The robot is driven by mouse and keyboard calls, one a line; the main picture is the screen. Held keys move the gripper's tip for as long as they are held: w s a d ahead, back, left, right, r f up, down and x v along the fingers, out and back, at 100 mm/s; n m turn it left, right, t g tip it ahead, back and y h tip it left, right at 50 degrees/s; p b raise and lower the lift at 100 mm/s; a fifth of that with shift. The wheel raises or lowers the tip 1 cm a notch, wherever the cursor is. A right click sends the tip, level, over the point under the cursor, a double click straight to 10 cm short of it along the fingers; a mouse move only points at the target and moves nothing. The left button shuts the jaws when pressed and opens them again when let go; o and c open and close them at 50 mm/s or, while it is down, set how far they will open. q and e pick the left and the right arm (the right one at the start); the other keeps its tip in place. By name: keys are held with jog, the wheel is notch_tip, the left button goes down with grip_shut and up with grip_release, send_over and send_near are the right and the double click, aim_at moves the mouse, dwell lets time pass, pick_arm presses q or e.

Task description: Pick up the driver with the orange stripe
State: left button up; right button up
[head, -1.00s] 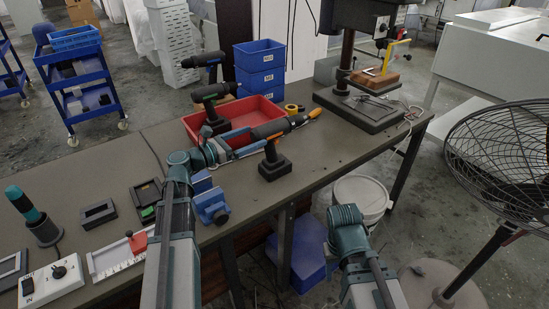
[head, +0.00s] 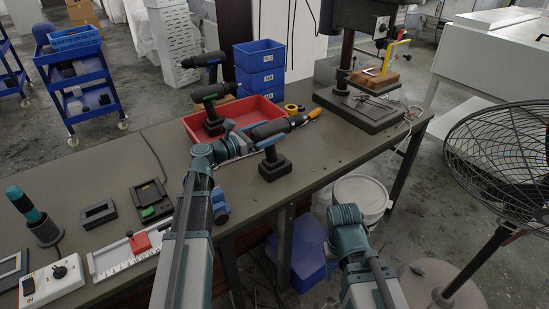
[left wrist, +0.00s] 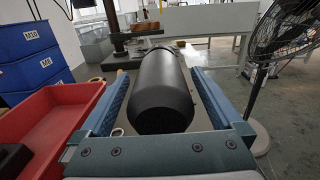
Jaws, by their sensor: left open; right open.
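The black driver (head: 275,168) stands upright on its battery base on the table, near the front edge. Its orange stripe showed earlier but is now hidden behind my left gripper (head: 258,138). My left gripper reaches in from the left at the height of the driver's body. In the left wrist view, the driver's dark rounded body (left wrist: 160,95) lies between the two blue fingers (left wrist: 158,72), which are open, with a gap visible on each side. My right arm hangs in front of the table, and its gripper does not show.
A driver with a green stripe (head: 211,92) and one with a blue stripe (head: 203,61) stand behind, by the red tray (head: 262,106). Blue bins (head: 259,58) are stacked at the back. A drill press base (head: 360,110) stands at the right end.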

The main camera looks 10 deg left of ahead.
pick_arm(q)
grip_shut()
jog(key=shift+r, duration=0.1)
jog(key=shift+r, duration=0.15)
pick_arm(e)
jog(key=shift+r, duration=0.2)
dwell(0.3)
